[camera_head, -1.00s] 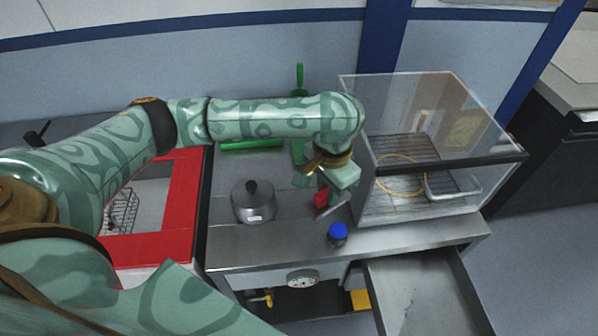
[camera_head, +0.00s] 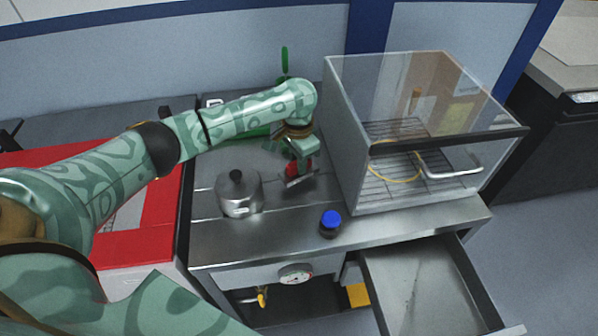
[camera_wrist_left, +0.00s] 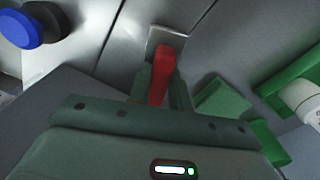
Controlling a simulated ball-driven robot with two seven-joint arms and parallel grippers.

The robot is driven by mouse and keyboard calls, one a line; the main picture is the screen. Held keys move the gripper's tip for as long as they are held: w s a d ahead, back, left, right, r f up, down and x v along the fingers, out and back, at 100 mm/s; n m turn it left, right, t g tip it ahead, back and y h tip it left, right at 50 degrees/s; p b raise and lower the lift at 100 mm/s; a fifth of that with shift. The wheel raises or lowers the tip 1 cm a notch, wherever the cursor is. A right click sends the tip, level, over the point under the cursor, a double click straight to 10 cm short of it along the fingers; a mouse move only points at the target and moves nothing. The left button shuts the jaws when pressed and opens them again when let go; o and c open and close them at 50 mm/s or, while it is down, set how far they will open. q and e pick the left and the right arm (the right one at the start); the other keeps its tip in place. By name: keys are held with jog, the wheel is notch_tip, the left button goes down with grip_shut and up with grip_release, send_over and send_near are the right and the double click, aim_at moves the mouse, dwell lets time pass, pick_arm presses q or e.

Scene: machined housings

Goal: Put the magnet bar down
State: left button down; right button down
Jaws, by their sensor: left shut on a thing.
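The magnet bar has a red handle (camera_head: 293,170) and a flat metal strip along its lower side. My left gripper (camera_head: 299,163) is shut on the red handle, over the steel bench (camera_head: 235,243) between the pot and the clear case. In the left wrist view the red handle (camera_wrist_left: 160,76) sits between the fingers, with the metal plate (camera_wrist_left: 168,36) beyond it. I cannot tell whether the bar touches the bench. My right gripper is not in view.
A lidded steel pot (camera_head: 239,195) stands left of the bar. A blue-capped bottle (camera_head: 331,220) stands at the front right. The clear case (camera_head: 345,150) with a rack rises close on the right. An open drawer (camera_head: 415,285) juts out below. Green items lie behind.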

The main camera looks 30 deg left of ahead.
pick_arm(q)
notch_tip(320, 180, down, 3)
jog(key=shift+d+r+b, duration=0.1)
jog(key=shift+b, duration=0.25)
jog(key=shift+r, duration=0.15)
jog(key=shift+s, duration=0.1)
jog(key=c, duration=1.3)
grip_release()
jog(key=shift+f, duration=0.2)
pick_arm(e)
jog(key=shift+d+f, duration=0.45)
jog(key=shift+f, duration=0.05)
pick_arm(q)
jog(key=shift+r, duration=0.1)
notch_tip(320, 180, up, 12)
jog(key=p, duration=0.5)
jog(key=shift+r, duration=0.1)
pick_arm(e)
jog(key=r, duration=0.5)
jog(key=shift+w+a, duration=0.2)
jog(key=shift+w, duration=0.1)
